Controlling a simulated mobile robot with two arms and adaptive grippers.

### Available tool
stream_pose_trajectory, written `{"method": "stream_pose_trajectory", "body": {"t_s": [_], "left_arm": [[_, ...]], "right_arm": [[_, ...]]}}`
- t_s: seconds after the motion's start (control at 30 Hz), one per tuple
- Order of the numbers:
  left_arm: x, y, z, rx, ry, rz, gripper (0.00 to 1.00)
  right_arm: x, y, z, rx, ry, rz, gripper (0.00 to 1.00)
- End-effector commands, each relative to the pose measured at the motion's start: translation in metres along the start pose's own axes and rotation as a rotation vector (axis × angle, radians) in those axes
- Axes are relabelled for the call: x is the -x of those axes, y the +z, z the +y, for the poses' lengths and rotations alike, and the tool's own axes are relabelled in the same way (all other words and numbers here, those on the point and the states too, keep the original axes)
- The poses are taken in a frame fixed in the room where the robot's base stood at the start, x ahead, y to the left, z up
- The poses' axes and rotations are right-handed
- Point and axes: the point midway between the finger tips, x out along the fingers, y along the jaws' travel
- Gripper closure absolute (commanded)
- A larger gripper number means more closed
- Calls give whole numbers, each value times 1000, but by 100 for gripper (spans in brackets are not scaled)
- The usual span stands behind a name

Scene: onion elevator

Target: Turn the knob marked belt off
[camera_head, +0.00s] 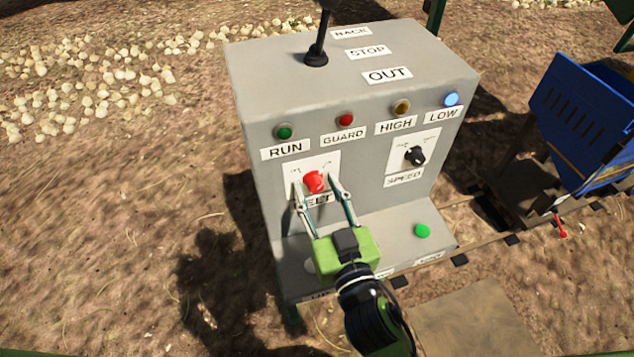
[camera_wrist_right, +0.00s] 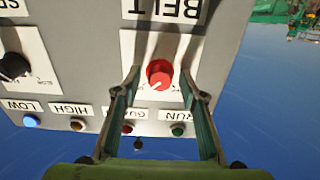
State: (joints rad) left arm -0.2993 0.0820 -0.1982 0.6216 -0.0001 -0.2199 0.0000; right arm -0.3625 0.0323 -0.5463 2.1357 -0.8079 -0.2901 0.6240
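The red belt knob (camera_head: 315,182) sits on a white plate on the front of the grey control box, above a partly covered BELT label. It also shows in the right wrist view (camera_wrist_right: 160,73), upside down, with a pale mark pointing down and slightly left in that picture. The small words on its plate are too small to read. My right gripper (camera_head: 316,180) is open, one finger on each side of the knob. In the wrist view (camera_wrist_right: 160,76) a gap shows between each finger and the knob. My left gripper is not in view.
The black SPEED knob (camera_head: 415,156) is right of the belt plate. RUN (camera_head: 284,132), GUARD (camera_head: 345,119), HIGH (camera_head: 401,107) and LOW (camera_head: 451,99) lamps line the panel above; LOW glows blue. A green button (camera_head: 422,231) is on the lower ledge. A black lever (camera_head: 317,50) stands on top.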

Motion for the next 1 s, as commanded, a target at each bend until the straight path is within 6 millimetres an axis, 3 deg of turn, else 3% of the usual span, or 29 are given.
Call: {"method": "stream_pose_trajectory", "body": {"t_s": [0.13, 0.3, 0.67, 1.0], "left_arm": [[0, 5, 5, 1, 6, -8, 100], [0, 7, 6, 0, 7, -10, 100], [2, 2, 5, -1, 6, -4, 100], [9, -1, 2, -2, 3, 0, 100]], "right_arm": [[0, 0, 0, 0, 0, 0, 62], [0, 0, 0, 0, 0, 0, 100], [0, -1, 0, 32, 0, 0, 100], [-1, -2, 0, 242, 2, 1, 100]]}}
